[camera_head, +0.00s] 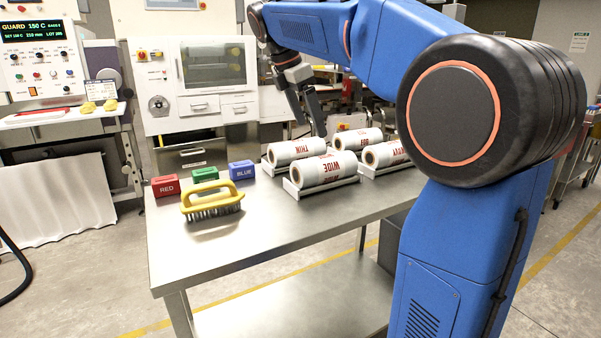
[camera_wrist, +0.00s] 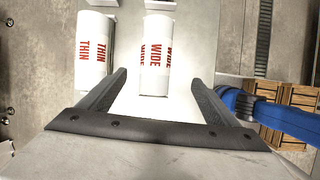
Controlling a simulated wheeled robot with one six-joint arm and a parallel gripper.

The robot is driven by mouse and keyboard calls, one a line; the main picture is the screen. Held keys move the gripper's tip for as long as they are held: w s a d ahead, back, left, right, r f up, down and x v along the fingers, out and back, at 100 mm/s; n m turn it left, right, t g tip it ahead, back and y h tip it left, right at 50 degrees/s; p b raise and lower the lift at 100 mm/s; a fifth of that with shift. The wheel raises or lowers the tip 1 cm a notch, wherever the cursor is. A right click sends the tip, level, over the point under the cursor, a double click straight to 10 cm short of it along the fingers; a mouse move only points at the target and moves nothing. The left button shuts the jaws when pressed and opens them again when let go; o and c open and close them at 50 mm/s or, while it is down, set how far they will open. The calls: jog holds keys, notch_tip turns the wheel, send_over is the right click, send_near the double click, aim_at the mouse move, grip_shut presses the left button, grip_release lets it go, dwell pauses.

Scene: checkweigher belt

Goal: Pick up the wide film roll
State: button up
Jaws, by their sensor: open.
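The wide film roll (camera_head: 322,170) is a white cylinder marked WIDE in red, lying on its side in a low white cradle at the near left of the rolls. In the wrist view, the wide roll (camera_wrist: 155,62) lies upper centre, its lower end between the fingers in the picture. My gripper (camera_head: 308,125) hangs open and empty over the table, above the rolls in the head view. In the wrist view my gripper (camera_wrist: 159,78) has its fingers spread wider than the roll. I see no contact with it.
The THIN roll (camera_head: 295,151) lies beside it, with two more rolls (camera_head: 357,139) (camera_head: 388,153) to the right. Red (camera_head: 166,186), green (camera_head: 205,174) and blue (camera_head: 241,170) blocks and a yellow-handled brush (camera_head: 212,199) sit left. The table's front (camera_head: 255,245) is clear.

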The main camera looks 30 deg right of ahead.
aim_at(321, 157)
jog(key=shift+n, duration=0.4)
jog(key=x, duration=0.7)
jog(key=w+x, duration=0.1)
jog(key=x, duration=0.2)
jog(key=shift+w+a+f, duration=0.1)
jog(key=shift+a+f, duration=0.15)
jog(key=shift+f, duration=0.1)
jog(key=shift+d+x, duration=0.25)
jog(key=shift+x, duration=0.9)
jog(key=shift+d+x, duration=0.25)
jog(key=shift+x, duration=0.95)
jog(key=shift+d+f, duration=0.2)
jog(key=shift+f, duration=0.15)
jog(key=shift+c, duration=0.7)
jog(key=c, duration=1.5)
